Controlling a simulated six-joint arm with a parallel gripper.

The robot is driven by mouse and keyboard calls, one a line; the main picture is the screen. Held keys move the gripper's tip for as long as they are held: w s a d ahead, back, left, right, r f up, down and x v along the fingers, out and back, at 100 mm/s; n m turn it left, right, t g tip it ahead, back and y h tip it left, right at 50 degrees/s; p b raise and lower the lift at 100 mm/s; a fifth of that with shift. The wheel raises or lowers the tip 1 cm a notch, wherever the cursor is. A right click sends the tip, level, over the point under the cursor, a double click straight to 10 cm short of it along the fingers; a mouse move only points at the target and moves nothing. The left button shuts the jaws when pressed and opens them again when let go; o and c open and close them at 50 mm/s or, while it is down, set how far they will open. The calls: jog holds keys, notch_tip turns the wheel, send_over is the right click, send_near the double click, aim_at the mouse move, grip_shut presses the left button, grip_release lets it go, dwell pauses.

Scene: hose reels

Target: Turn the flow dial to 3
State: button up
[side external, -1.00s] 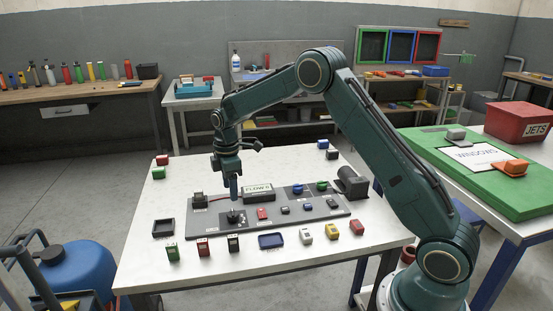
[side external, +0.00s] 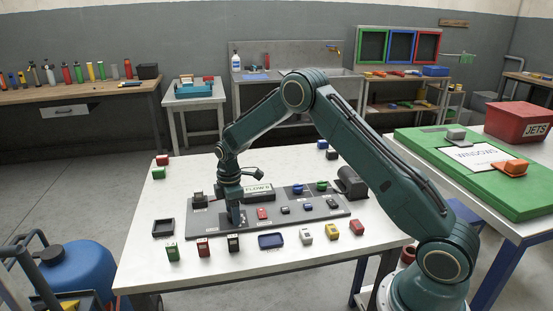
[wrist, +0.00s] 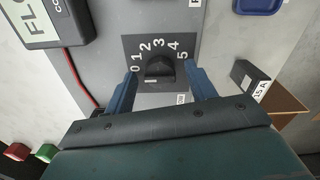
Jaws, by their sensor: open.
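The flow dial (wrist: 160,68) is a small black knob on a dark square plate, with white numbers 0 to 5 around it. A short white mark shows at the knob's lower left edge in the wrist view; I cannot tell surely which way the dial points. My gripper (wrist: 160,74) is open, one blue finger on each side of the dial, with gaps visible. In the side view my gripper (side external: 236,222) is low over the panel's left part and hides the dial. The flow display (side external: 258,189) appears to read "FLOW 0".
The grey panel (side external: 285,218) also carries a red block (side external: 262,213), blue and green knobs and dark parts. A red cable (wrist: 75,75) runs beside the display in the wrist view.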

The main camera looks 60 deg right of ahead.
jog(key=c, duration=1)
jog(key=shift+m, duration=0.4)
jog(key=m, duration=0.7)
jog(key=shift+m, duration=0.4)
jog(key=m, duration=0.4)
jog(key=shift+m, duration=2.6)
